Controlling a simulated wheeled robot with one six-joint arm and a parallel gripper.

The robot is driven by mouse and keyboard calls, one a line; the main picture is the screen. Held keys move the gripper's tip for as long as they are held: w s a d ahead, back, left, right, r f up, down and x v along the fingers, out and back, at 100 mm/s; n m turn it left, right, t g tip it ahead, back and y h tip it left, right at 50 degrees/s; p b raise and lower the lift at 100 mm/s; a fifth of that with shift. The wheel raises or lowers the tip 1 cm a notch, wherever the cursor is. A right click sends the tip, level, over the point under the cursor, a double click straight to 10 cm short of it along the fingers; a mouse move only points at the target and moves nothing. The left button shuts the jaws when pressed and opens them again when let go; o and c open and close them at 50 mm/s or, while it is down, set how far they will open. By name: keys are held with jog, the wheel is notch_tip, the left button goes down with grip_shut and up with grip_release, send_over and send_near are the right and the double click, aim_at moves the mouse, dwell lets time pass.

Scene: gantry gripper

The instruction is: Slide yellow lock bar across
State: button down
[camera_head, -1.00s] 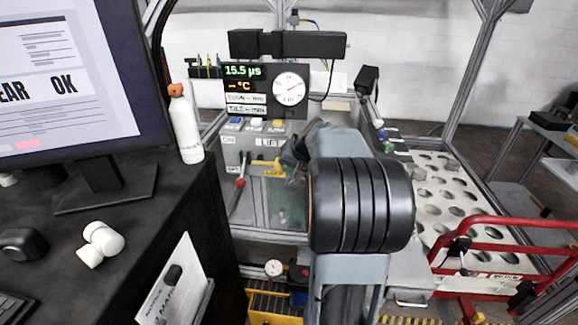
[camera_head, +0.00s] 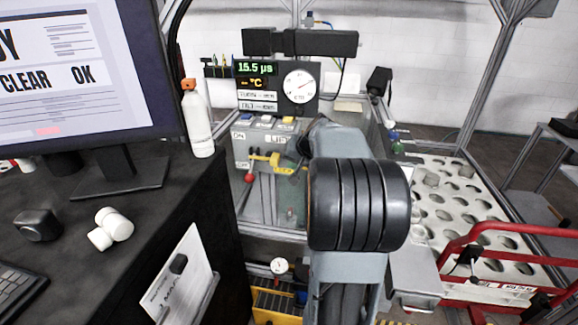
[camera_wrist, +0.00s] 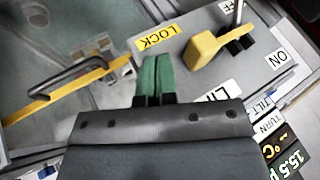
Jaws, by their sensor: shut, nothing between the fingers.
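In the wrist view, my gripper (camera_wrist: 155,62) has its green fingers together and empty, above the grey panel (camera_wrist: 262,72). A yellow LOCK label (camera_wrist: 158,38) lies just beyond the fingertips. A long yellow strip (camera_wrist: 55,92) with a grey handle (camera_wrist: 68,76) runs at the left; I cannot tell which yellow part is the lock bar. In the head view, yellow parts (camera_head: 263,158) show on the panel; my arm hides the gripper there.
A red-knobbed lever (camera_head: 249,178) stands left of the yellow parts. A display with a dial (camera_head: 299,87) is behind the panel. A desk with a monitor (camera_head: 85,75) is at the left. A red frame (camera_head: 500,235) and perforated tray (camera_head: 455,208) are at the right.

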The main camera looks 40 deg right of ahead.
jog(key=v, duration=1)
jog(key=shift+s+d+b, duration=0.15)
jog(key=shift+s+b, duration=0.15)
jog(key=shift+d, duration=0.1)
